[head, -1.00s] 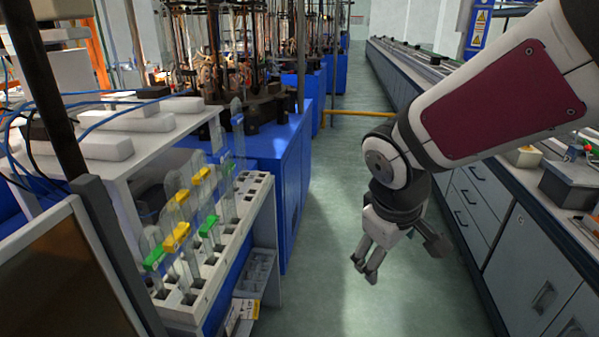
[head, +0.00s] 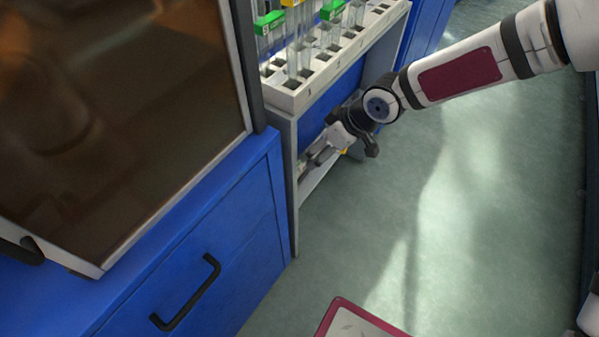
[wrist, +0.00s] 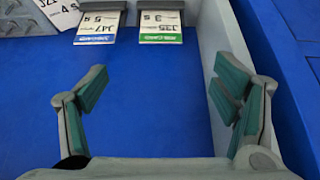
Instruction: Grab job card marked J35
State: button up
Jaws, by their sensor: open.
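The job card marked J35 (wrist: 161,22) shows in the wrist view at the top, right of centre. It is white with a green stripe along its near edge, and its print is upside down in the picture. My gripper (wrist: 160,90) is open and empty, its fingers spread to either side below the card, apart from it. In the head view my gripper (head: 318,157) reaches in at the shelf under the tube rack. The J35 card cannot be made out there.
A card marked J47 (wrist: 100,25) with a blue stripe hangs just left of J35. Another card (wrist: 60,10) is cut off farther left. A pale wall (wrist: 215,35) stands close on the right.

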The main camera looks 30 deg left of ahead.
aim_at(299, 161)
jog(key=b+x, duration=0.3)
jog(key=x, duration=0.5)
jog(key=shift+f, duration=0.15)
jog(key=shift+b+x, duration=1.3)
jog(key=shift+x, duration=1.35)
jog(key=shift+s+a, duration=0.1)
jog(key=shift+c, duration=0.6)
jog(key=c, duration=0.9)
